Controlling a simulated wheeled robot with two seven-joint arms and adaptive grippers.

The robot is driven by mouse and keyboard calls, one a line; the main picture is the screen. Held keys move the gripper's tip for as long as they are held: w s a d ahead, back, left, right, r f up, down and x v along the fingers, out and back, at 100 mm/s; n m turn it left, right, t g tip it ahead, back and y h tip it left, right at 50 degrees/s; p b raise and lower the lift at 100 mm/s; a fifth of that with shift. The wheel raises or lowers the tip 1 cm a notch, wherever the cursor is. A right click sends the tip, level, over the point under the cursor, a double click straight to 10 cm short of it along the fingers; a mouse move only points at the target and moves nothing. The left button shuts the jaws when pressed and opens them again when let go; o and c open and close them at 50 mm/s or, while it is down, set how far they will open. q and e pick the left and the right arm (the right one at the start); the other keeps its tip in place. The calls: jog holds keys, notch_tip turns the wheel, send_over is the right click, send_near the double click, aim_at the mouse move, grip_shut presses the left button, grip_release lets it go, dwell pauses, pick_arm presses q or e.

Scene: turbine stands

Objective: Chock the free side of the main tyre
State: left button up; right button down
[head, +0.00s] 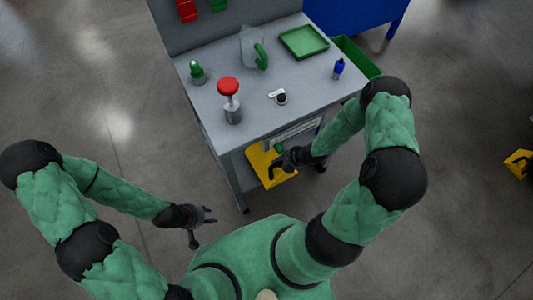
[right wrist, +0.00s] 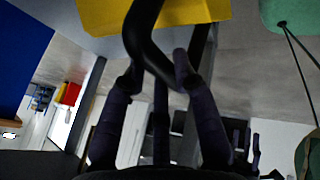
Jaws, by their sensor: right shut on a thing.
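A yellow chock (head: 261,167) with a black handle hangs in front of the workbench. My right gripper (head: 283,164) is shut on its black handle. In the right wrist view the yellow chock (right wrist: 190,12) is at the top, and its curved black handle (right wrist: 146,40) passes between my right gripper's fingers (right wrist: 158,74). My left gripper (head: 204,225) is empty, its fingers apart, low at the left of the workbench. Another yellow piece (head: 518,163), with a dark part on it, stands on the floor at the right edge. No tyre shows in either view.
The grey workbench (head: 215,120) carries a red-topped item (head: 228,88), a pitcher (head: 252,48), a green tray (head: 304,42), a blue bottle (head: 338,69) and small items.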

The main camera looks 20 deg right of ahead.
jog(key=s+d+r+p, duration=0.1)
jog(key=s, duration=1.1)
jog(key=s+r+p, duration=0.1)
jog(key=s, duration=1.2)
jog(key=shift+d+r, duration=0.3)
jog(key=shift+d, duration=0.1)
